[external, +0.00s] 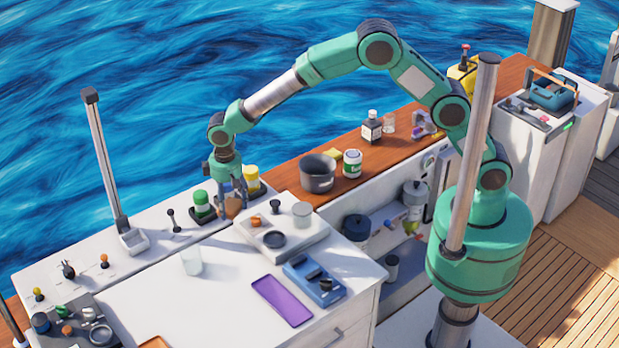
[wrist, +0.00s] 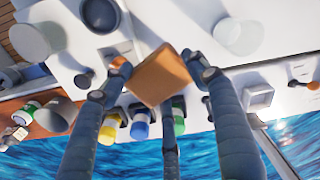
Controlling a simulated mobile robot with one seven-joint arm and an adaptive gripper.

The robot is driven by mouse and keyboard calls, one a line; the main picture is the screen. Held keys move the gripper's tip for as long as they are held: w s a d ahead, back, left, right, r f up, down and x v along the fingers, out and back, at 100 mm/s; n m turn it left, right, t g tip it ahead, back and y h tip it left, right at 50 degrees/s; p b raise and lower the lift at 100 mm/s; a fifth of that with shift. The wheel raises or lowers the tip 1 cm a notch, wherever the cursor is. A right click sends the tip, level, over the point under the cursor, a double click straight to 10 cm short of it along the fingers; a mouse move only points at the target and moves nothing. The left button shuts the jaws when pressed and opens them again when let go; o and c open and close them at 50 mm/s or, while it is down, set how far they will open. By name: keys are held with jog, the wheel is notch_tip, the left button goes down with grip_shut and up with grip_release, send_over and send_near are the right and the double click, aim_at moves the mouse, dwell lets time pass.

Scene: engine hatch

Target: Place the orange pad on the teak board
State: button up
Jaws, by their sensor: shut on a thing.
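The orange pad (wrist: 160,76) is square and brown-orange, held tilted between the fingertips of my gripper (wrist: 158,84) in the wrist view. In the external view my gripper (external: 231,194) points down over the back of the white worktop, with the pad (external: 233,208) partly hidden between its fingers. The pad is close to the worktop; I cannot tell whether it touches. A long reddish-brown wooden top (external: 400,151), which looks like the teak board, runs along the back to the right. Part of an orange-brown flat thing (external: 153,342) shows at the bottom edge.
A green-capped container (external: 201,203) and a yellow-capped one (external: 252,179) stand beside my gripper. A dark pot (external: 318,172), a white jar (external: 352,163) and a bottle (external: 372,126) stand on the wooden top. A purple tray (external: 282,300) and a clear cup (external: 191,261) are on the worktop.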

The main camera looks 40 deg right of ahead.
jog(key=w+d+m, duration=1.1)
jog(key=w+d, duration=0.3)
jog(key=d, duration=0.4)
jog(key=w+d+m, duration=1)
jog(key=w+d, duration=0.3)
jog(key=d, duration=0.6)
jog(key=w+d+m, duration=0.2)
jog(key=d+m, duration=0.9)
jog(key=d, duration=1.1)
jog(key=w+d+m, duration=0.2)
jog(key=d+m, duration=0.8)
jog(key=d, duration=1.3)
notch_tip(320, 180, down, 19)
jog(key=shift+r+b, duration=0.15)
jog(key=shift+b, duration=0.3)
jog(key=shift+s, duration=0.1)
jog(key=shift+f, duration=3.1)
